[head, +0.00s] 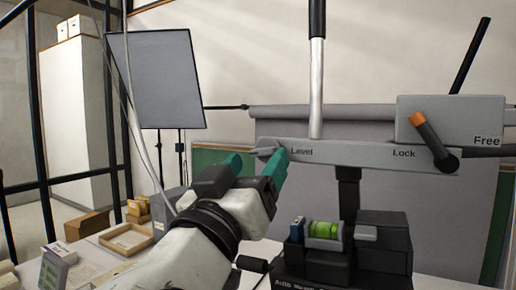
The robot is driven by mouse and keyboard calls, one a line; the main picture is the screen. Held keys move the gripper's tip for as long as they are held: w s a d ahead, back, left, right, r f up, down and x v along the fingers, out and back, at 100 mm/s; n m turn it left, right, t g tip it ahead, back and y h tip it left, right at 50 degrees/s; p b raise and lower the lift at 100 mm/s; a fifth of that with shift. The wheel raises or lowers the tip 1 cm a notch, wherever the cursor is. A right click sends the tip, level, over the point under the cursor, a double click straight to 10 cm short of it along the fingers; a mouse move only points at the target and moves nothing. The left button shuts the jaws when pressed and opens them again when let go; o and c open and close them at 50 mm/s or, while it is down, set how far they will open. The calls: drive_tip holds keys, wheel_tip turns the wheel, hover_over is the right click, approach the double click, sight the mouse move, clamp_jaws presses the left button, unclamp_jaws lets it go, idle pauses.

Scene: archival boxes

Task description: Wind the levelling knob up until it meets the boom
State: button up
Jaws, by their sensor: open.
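The grey levelling knob (267,145) shows at the left end of the grey boom (360,154), beside the word "Level". It is partly hidden by a teal fingertip, and I cannot tell whether a gap separates it from the boom. My gripper (257,158) is open, with its two teal fingers pointing up and away from me. In the picture the knob lies between the fingertips, nearer the right one. I cannot tell whether either finger touches it.
An orange-ended lever (426,130) stands between "Lock" and "Free" at the right. Boxes and a tray (126,240) lie at left.

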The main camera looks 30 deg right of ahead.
drive_tip(key=shift+x, duration=0.95)
drive_tip(key=c, duration=1.1)
